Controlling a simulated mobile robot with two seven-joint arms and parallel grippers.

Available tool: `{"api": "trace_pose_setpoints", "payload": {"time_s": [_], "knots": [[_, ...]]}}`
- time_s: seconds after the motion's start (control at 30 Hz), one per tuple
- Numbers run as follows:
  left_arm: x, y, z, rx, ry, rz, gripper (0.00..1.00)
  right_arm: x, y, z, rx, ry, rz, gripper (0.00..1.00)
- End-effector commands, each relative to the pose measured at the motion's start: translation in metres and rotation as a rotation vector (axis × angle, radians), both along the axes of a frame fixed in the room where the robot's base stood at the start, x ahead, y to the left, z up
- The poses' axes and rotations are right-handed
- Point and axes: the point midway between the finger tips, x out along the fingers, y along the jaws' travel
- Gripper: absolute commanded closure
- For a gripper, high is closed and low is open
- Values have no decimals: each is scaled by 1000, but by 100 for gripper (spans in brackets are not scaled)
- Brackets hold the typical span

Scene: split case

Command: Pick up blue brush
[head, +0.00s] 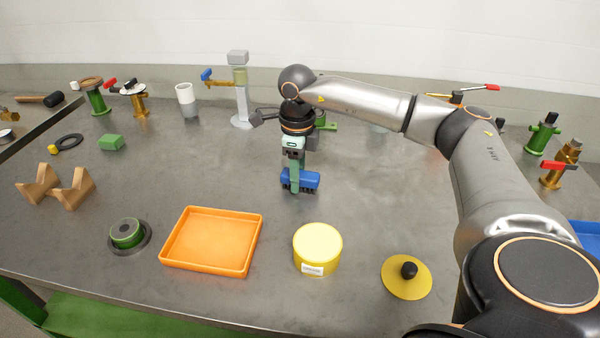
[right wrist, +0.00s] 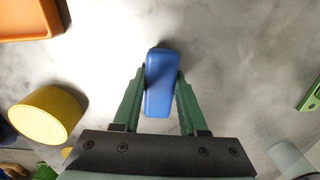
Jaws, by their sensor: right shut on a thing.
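The blue brush (head: 301,180) is in the middle of the table, its dark bristles facing down. My right gripper (head: 295,180) points down over it, with its green fingers on either side of the brush. In the right wrist view the brush (right wrist: 160,84) sits between the two green fingers (right wrist: 160,92), which touch its sides. I cannot tell whether the bristles rest on the table or hang just above it. My left gripper is not in view.
An orange tray (head: 212,240), a yellow round container (head: 317,247) and a yellow lid with a black knob (head: 407,277) lie nearer the front. A grey stand (head: 241,90) and a white cup (head: 187,100) stand behind. The table around the brush is clear.

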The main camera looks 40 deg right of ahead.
Motion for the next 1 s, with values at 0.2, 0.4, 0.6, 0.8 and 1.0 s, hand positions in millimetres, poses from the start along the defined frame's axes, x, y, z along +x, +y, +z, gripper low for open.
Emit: {"api": "trace_pose_setpoints", "payload": {"time_s": [0.2, 0.4, 0.6, 0.8, 1.0], "knots": [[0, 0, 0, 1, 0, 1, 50, 0, 0, 3, 1, -1, 0, 100], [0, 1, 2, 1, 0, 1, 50, 1, 0, 20, 1, -3, 1, 100], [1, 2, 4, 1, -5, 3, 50, -15, 9, 53, 0, -5, 4, 100], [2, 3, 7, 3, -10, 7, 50, -44, 27, 94, -1, -6, 5, 100], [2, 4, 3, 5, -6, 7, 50, -77, 47, 108, -1, -3, 5, 100]]}}
